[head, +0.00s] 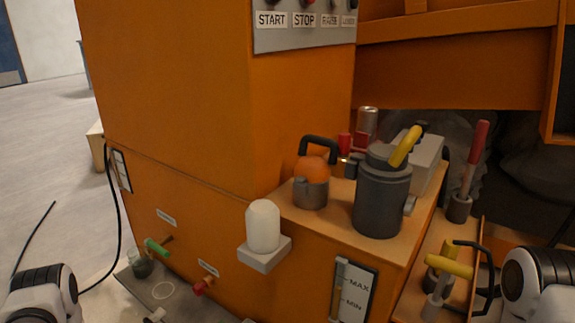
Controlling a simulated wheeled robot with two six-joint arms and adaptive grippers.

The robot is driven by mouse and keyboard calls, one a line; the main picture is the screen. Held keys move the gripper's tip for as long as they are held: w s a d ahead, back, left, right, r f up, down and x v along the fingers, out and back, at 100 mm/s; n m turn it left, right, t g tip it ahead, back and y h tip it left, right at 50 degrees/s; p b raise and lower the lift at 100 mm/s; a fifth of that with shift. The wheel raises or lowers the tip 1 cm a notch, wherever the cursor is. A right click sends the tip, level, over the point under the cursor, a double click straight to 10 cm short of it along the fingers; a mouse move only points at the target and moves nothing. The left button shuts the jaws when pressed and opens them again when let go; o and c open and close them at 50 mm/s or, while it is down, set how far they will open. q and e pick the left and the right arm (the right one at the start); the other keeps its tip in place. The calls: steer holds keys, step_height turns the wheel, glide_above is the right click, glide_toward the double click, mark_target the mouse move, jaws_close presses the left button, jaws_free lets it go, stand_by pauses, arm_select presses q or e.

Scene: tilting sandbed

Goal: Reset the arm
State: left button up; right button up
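My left arm (40,293) shows only as a white and black link at the bottom left corner. My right arm (540,285) shows as a similar white and black link at the right edge. Neither gripper's fingers can be seen; both lie outside the picture or are hidden. No held object is visible at either arm.
An orange machine (180,90) fills the middle, with a START/STOP panel (304,24). Its ledge bears a dark canister (382,205) and an orange-topped pot (311,182). A white dome (263,226) juts out in front. Red (478,145) and yellow (449,266) levers stand right. Floor is open left.

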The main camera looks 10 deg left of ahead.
arm_select(q)
steer(key=w+d+r+m+g+h+p, duration=0.2)
steer(key=w+d+r+h+p, duration=0.15)
steer(key=d+r, duration=0.65)
steer(key=s+d+f+m+g+h+p, duration=0.1)
steer(key=s+d+m+g+h, duration=0.2)
steer(key=s+d+g, duration=0.55)
steer(key=s+d+f+m+g+h+p, duration=0.2)
steer(key=s+d+g, duration=0.3)
steer(key=d, duration=0.6)
steer(key=s+d+m+g+y, duration=0.1)
steer(key=s+m+g+y, duration=0.3)
steer(key=s+g, duration=0.75)
steer(key=s+a+f+m+y+p, duration=0.1)
steer(key=s+a+m+y, duration=0.1)
steer(key=s+a+y, duration=0.3)
steer(key=s+a+f+m+y+p, duration=0.1)
steer(key=s+a+m+y, duration=0.15)
steer(key=s, duration=0.55)
steer(key=w+a+f+t+y, duration=0.3)
steer(key=w+a+t+y, duration=0.1)
steer(key=w+t, duration=0.5)
step_height(320, 180, up, 38)
steer(key=n+p, duration=0.1)
steer(key=p, duration=3.7)
steer(key=shift+a+r, duration=0.25)
